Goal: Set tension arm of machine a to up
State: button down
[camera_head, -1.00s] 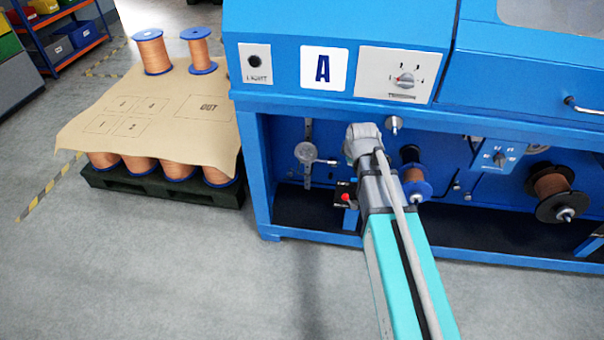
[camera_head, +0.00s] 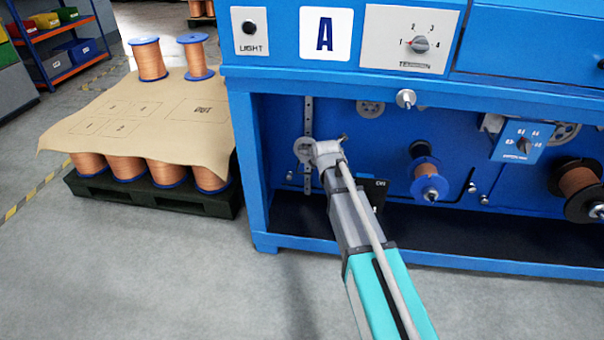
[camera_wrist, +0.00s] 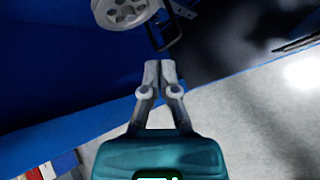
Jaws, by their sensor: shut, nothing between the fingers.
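Machine A is the blue machine (camera_head: 242,165) with the white "A" plate (camera_head: 326,34). In its open lower bay, a pale pulley (camera_head: 303,148) sits by a vertical slotted bar (camera_head: 308,113). I take this to be the tension arm's area; the arm's own position is hard to tell, as my arm partly covers it. In the wrist view, a pale spoked pulley (camera_wrist: 124,10) is at the top, with a dark bracket (camera_wrist: 168,35) to its right. My gripper (camera_wrist: 160,65) is shut and empty, below the bracket in that picture. Its fingers are hidden in the head view.
A blue spool (camera_head: 425,172) and a dark copper spool (camera_head: 580,188) protrude from the bay's back panel to the right. A knob (camera_head: 406,98) sticks out above. A pallet (camera_head: 150,195) of copper spools stands left. The grey floor in front is clear.

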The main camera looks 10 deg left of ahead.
jog(key=w+a+f+n+t+b, duration=0.1)
jog(key=w+a+f+n+b, duration=0.2)
jog(key=a+f+n+b, duration=0.1)
jog(key=shift+w+a+f+n+y+b, duration=0.2)
jog(key=shift+a+f+n+y+b, duration=0.3)
jog(key=shift+b, duration=0.4)
jog(key=shift+f, duration=0.1)
jog(key=shift+w+a+f, duration=0.1)
jog(key=b+x, duration=0.5)
jog(key=x, duration=0.4)
jog(key=shift+w+b, duration=0.3)
jog(key=shift+w, duration=0.05)
jog(key=shift+f, duration=0.1)
